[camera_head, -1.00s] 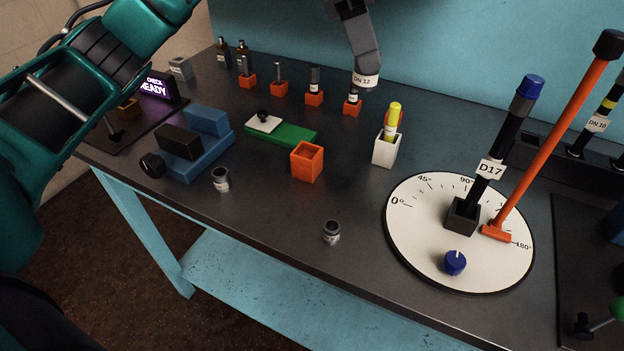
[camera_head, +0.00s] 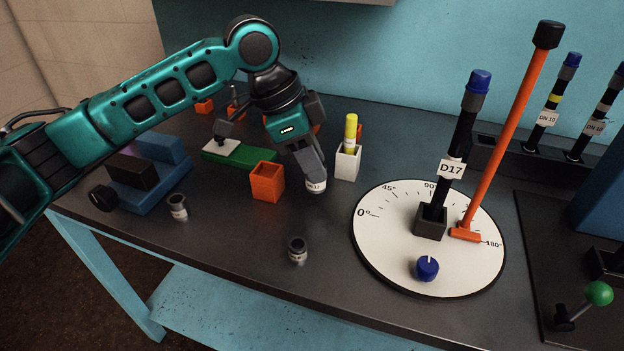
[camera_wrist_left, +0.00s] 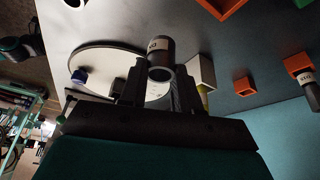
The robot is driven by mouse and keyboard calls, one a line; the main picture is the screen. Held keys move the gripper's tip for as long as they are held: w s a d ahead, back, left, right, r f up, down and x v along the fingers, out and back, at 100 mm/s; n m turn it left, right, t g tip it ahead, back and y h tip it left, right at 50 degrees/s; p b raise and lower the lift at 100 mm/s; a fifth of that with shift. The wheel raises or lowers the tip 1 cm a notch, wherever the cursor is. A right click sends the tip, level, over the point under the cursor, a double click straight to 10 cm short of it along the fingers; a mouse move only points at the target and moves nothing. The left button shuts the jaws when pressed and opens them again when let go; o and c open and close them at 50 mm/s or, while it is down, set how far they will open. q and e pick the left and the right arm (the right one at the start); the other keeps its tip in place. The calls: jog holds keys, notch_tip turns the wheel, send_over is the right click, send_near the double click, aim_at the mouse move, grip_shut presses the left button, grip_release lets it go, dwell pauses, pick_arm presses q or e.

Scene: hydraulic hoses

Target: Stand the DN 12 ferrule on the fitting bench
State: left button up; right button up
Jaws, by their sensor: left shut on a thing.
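The DN 12 ferrule (camera_head: 316,186), a small grey metal sleeve with a white label, is between the fingertips of my left gripper (camera_head: 313,172). The gripper is shut on it and points down over the dark fitting bench (camera_head: 235,225), between the orange box and the dial. I cannot tell whether the ferrule touches the bench top. In the left wrist view the ferrule (camera_wrist_left: 160,52) sits between the fingers, its open end facing the camera. My right gripper is not in view.
Two other ferrules stand on the bench, one front left (camera_head: 178,206) and one front centre (camera_head: 297,251). An orange box (camera_head: 267,182), a white box with a yellow marker (camera_head: 348,163) and a round dial (camera_head: 385,250) with an upright D17 hose surround the gripper.

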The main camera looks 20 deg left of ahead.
pick_arm(q)
notch_tip(320, 180, down, 4)
jog(key=shift+f+b, duration=0.1)
jog(key=shift+b, duration=0.25)
jog(key=o, duration=1.1)
jog(key=shift+c, duration=0.2)
jog(key=p+v, duration=0.2)
jog(key=v, duration=1)
jog(key=shift+s, duration=0.1)
